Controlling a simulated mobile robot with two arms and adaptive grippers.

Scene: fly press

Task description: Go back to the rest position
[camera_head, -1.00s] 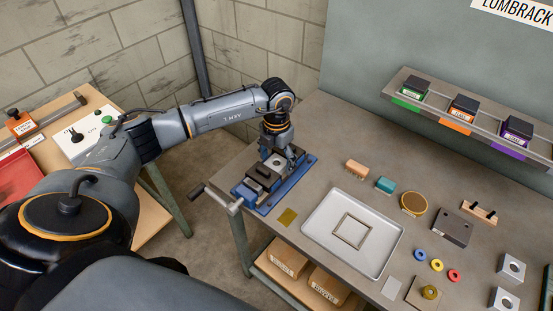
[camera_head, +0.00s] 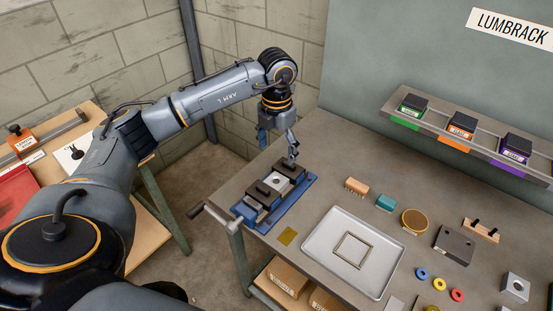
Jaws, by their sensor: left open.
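My left gripper (camera_head: 278,145) is open and empty, its fingers spread, above the far end of the blue vise (camera_head: 306,184) on the workbench. The vise's dark jaws hold or flank a light metal block with a round hole (camera_head: 277,182). The gripper's fingers appear apart from the block. My left arm comes in from the left, raised and bent down at the wrist. My right gripper is not in view.
A shelf (camera_head: 393,101) with labelled boxes is behind. A wooden side table (camera_head: 149,226) stands at left.

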